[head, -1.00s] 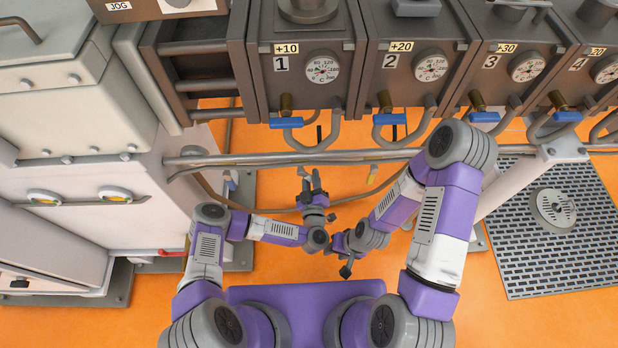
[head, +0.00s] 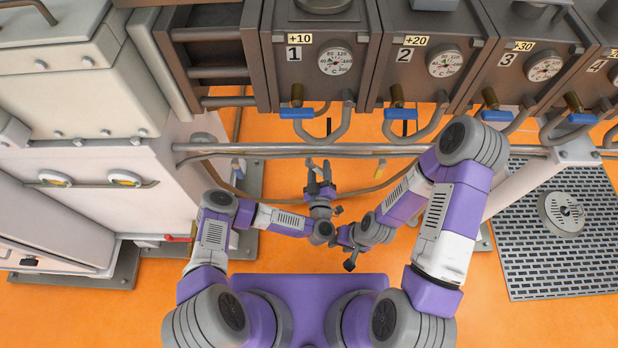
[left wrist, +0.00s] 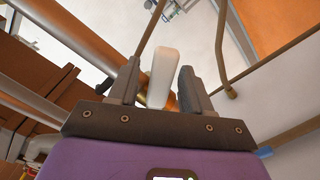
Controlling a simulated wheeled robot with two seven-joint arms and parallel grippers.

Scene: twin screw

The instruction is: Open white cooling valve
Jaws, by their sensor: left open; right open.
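In the head view my left gripper (head: 318,166) is open, pointing up the picture just below the long grey pipe (head: 275,150). I cannot make out the white handle there. My right gripper (head: 341,246) is open and empty, low in the middle, pointing left.
Numbered grey units with round gauges (head: 335,61) and blue valve handles (head: 297,113) line the top. A white machine (head: 80,190) stands at left. A thin tube with a brass end (left wrist: 231,92) hangs right of the left gripper. A perforated floor plate (head: 540,260) lies at right.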

